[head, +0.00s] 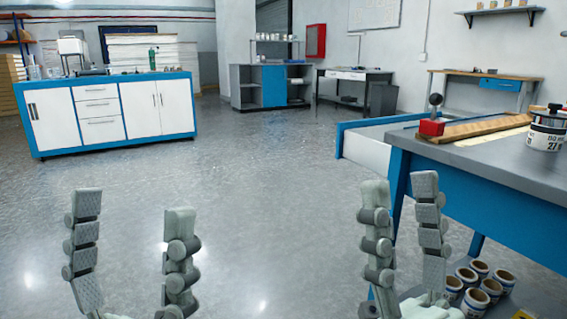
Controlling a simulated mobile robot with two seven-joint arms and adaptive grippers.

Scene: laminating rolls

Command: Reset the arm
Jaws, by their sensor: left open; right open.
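My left gripper (133,218) is at the lower left, fingers pointing up and spread wide apart. It is open and empty over the bare floor. My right gripper (400,190) is at the lower centre right, also pointing up. Its two fingers are apart with nothing between them, closer together in the picture than the left one's. The wrists and arms are mostly cut off by the bottom edge.
On the workbench are a red block with a black ball knob (432,127), a wooden board (482,127) and a white tin (546,131). Several small rolls or cups (480,285) stand low at the right. A blue-white cabinet (110,112) stands far left. The middle floor is clear.

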